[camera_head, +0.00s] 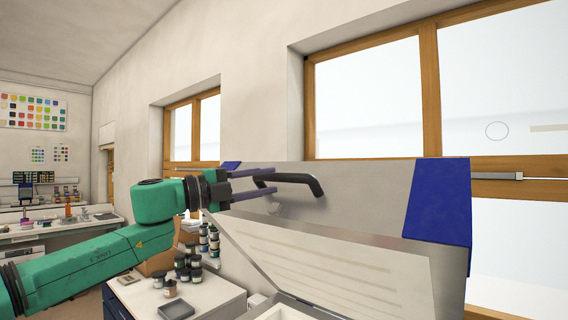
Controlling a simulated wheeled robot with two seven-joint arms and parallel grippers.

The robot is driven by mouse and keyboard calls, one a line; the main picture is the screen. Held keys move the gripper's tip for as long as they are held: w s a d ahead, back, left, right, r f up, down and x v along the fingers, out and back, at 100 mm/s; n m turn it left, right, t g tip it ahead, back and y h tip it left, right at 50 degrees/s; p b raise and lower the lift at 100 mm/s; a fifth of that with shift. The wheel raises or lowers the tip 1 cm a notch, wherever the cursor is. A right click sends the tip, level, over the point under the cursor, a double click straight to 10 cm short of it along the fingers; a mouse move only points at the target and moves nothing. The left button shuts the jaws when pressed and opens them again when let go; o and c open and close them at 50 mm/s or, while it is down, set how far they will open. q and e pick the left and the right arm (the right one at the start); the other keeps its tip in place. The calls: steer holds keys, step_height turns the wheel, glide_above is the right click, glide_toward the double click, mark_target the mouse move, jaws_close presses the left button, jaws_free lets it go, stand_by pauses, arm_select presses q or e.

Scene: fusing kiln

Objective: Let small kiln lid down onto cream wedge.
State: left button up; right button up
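The kiln lid (365,207) stands raised and tilted. It is a grey metal panel with blue corners (440,212) and a pale, grooved inner face. A black curved handle (302,179) is fixed to its outer edge. My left gripper (274,181) comes in from the left with two purple fingers apart, one above the other. The fingertips are at the left end of the handle; I cannot tell whether they touch it. Part of the kiln body's rim (290,302) shows below the lid. I see no cream wedge. My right gripper is out of view.
A white side table (215,294) with several small jars and a dark tray (176,311) stands left of the kiln, below my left arm. Wood-framed windows (431,90) are behind the lid. A workbench (60,230) stands at the far left.

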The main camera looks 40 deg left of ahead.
mark_target(278, 178)
arm_select(q)
steer(key=p+x, duration=0.2)
steer(key=x, duration=0.2)
steer(key=shift+w+a+r, duration=0.1)
steer(key=shift+w+a, duration=0.05)
steer(key=shift+w, duration=0.05)
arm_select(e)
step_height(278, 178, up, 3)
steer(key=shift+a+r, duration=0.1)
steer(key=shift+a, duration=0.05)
arm_select(q)
steer(key=shift+d, duration=0.2)
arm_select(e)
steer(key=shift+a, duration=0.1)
arm_select(q)
steer(key=shift+a, duration=0.1)
jaws_close()
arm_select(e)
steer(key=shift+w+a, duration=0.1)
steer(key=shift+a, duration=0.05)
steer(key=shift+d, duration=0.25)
